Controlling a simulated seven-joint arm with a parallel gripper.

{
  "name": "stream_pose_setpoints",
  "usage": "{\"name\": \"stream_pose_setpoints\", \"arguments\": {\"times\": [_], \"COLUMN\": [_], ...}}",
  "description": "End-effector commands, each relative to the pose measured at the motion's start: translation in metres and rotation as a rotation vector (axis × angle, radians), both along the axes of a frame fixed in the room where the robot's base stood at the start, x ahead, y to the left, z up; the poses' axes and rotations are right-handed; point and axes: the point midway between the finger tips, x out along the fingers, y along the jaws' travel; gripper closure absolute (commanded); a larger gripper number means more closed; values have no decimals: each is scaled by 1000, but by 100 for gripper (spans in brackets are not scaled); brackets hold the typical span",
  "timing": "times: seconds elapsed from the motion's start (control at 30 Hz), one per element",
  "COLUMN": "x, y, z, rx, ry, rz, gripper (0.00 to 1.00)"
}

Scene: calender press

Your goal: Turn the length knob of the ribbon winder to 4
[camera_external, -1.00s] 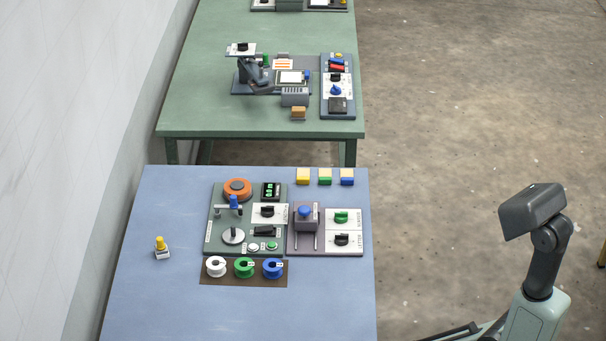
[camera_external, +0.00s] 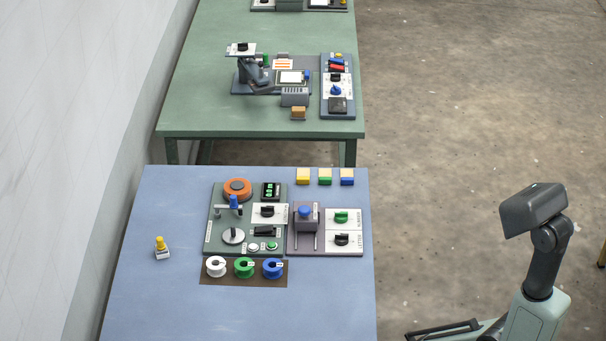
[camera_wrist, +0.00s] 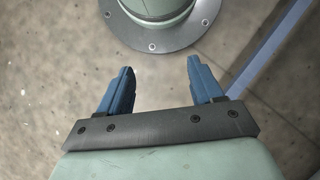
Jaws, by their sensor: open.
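The ribbon winder (camera_external: 215,241) is a dark green panel on the near blue table. It carries an orange spool, a small display with green digits, a blue-topped post and a silver disc. A black knob (camera_external: 267,211) sits on a white plate at its right side; I take it for the length knob, but its label and setting are too small to read. My gripper (camera_wrist: 158,85) shows in the wrist view with two blue fingers apart and nothing between them. It is over the floor, away from the winder. In the external view the fingers are not visible.
White, green (camera_external: 244,267) and blue spools lie on a brown mat before the winder. A press panel (camera_external: 305,217) with green and black knobs adjoins it on the right. A yellow-topped stamp (camera_external: 161,246) stands left. Several coloured blocks (camera_external: 325,176) lie behind. The table's front is clear.

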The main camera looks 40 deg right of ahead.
Motion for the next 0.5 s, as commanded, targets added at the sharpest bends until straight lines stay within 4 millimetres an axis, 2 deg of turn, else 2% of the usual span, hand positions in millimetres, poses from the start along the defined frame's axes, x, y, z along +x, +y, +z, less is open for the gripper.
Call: {"name": "stream_pose_setpoints", "arguments": {"times": [0.03, 0.1, 0.27, 0.5], "x": [24, 53, 115, 204], "y": [-8, -19, -49, -107], "z": [-2, 0, 9, 37], "rx": [1, 2, -2, -24], "ry": [-30, -70, -158, -288], "rz": [-7, -13, -23, -38], "gripper": [34, 34, 34, 34]}}
